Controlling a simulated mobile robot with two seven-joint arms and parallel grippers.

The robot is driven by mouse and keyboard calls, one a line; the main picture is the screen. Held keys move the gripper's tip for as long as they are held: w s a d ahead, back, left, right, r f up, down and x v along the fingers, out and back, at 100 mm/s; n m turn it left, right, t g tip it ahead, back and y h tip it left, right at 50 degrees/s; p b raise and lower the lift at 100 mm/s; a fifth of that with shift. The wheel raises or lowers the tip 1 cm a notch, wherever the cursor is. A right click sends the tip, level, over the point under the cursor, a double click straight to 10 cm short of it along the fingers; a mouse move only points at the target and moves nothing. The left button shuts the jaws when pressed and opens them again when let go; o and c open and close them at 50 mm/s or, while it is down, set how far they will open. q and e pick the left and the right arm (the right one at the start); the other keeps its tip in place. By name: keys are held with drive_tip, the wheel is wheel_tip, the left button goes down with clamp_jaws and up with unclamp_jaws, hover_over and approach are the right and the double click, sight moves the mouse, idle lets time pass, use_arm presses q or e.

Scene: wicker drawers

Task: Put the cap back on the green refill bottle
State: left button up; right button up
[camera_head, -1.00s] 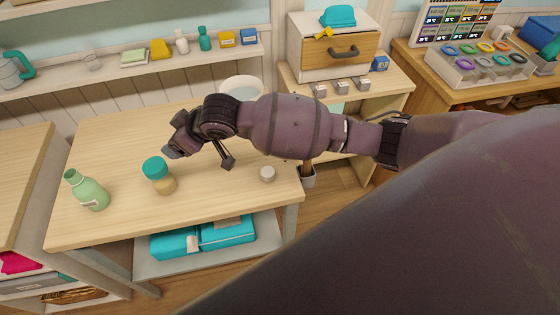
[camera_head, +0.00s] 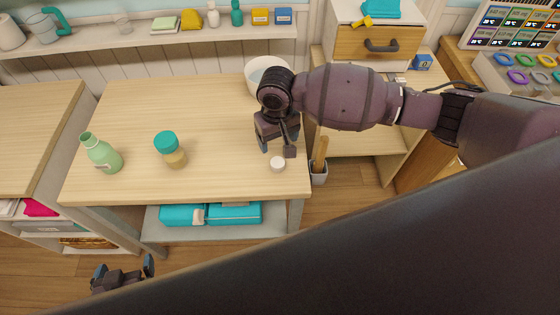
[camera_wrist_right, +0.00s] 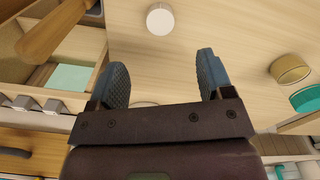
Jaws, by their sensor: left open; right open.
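The green refill bottle (camera_head: 101,154) stands upright and uncapped at the left end of the table. A small round white cap (camera_head: 278,165) lies on the table near its front right corner; it also shows in the right wrist view (camera_wrist_right: 160,19), beyond the gap between the fingertips. My right gripper (camera_head: 278,146) is open and empty, above the table just behind the cap and apart from it. Its fingers show in the right wrist view (camera_wrist_right: 162,75). My left gripper (camera_head: 122,272) is open and empty, low in front of the table.
A jar with a teal lid (camera_head: 170,150) stands between bottle and cap. A white bowl (camera_head: 262,72) is at the table's back right, behind my right gripper. Teal boxes (camera_head: 232,213) lie on the lower shelf. The table's middle (camera_head: 215,125) is clear.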

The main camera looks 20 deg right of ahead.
drive_tip(key=shift+d, duration=0.1)
hover_over(278, 162)
wheel_tip(278, 162, down, 5)
drive_tip(key=shift+f+b, duration=0.1)
drive_tip(key=shift+b, duration=0.2)
drive_tip(key=shift+f, duration=0.2)
